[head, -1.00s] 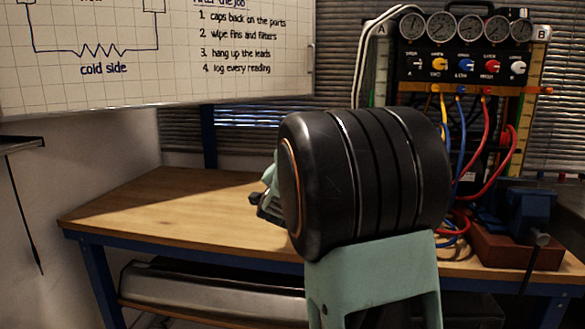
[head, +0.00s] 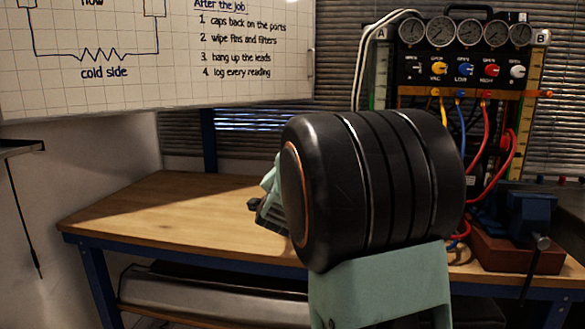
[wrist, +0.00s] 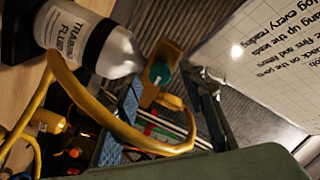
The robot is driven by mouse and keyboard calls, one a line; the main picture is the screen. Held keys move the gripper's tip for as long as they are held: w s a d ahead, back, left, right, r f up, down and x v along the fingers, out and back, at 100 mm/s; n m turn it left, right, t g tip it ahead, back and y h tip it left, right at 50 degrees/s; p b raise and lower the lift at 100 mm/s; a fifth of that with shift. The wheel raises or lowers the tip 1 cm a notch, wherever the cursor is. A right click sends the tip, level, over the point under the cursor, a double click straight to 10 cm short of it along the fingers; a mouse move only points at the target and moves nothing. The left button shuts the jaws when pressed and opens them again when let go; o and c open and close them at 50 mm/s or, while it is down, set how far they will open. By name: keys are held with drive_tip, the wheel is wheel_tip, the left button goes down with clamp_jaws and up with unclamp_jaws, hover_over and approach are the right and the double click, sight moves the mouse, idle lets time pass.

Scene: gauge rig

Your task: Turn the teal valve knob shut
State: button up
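The teal valve knob (wrist: 159,73) shows in the wrist view, small and round, set in a yellow bracket-like body. I cannot make out its turn position. I do not see it in the head view. My gripper (wrist: 172,76) reaches up from the bottom of the wrist view. Its dark jointed finger (wrist: 211,105) stands right of the knob, with a gap between them. A blue textured bar (wrist: 122,118) stands to the left; I cannot tell whether it is the other finger. In the head view only a dark end of my gripper (head: 258,206) shows, left of my arm.
A white bottle labelled fluid (wrist: 85,42) and a thick yellow hose (wrist: 97,108) lie close by in the wrist view. A blue vise (head: 525,212) is at the right. The bench's left part is clear.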

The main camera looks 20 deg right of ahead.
drive_tip(key=v, duration=1.1)
